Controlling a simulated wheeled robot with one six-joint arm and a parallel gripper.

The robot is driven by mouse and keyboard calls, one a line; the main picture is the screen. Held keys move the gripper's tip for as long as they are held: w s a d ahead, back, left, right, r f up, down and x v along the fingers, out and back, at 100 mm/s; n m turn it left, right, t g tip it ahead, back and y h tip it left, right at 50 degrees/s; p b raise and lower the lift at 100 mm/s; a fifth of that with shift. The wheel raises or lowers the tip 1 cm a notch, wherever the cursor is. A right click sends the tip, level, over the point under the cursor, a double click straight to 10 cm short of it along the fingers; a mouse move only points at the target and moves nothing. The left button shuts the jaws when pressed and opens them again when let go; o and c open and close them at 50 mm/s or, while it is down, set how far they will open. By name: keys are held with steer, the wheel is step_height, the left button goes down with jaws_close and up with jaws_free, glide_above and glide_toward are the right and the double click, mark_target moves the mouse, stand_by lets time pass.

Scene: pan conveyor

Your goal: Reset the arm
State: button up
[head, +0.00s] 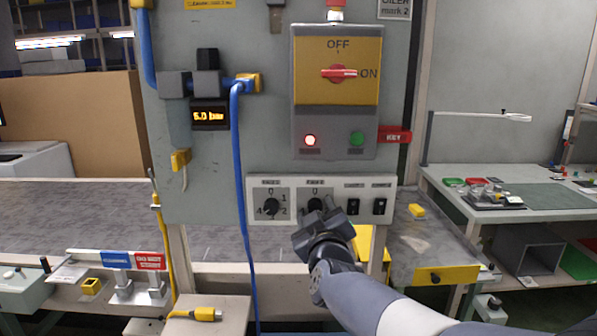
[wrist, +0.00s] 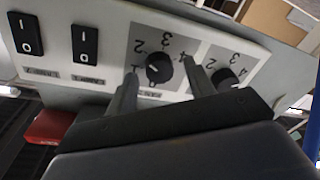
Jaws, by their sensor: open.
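My gripper (head: 322,212) is in front of the white control strip (head: 259,184), at its second rotary knob (head: 315,204). In the wrist view my gripper (wrist: 163,78) is open, with one finger on each side of that black knob (wrist: 159,68). Nothing shows held between the fingers. I cannot tell whether the fingers touch the knob. The first rotary knob (head: 271,206) stands to the left in the head view, and it also shows in the wrist view (wrist: 227,79). My arm reaches in from the lower right.
Two black rocker switches (head: 352,206) (head: 379,206) sit right of the knobs. Above is a yellow switch box (head: 337,90) with a red handle. A blue hose (head: 241,200) hangs left of my gripper. A red key tag (head: 396,135) juts out at the right.

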steer(key=n+p, duration=0.2)
steer(key=n, duration=0.1)
steer(key=shift+n, duration=0.3)
stand_by(0.3)
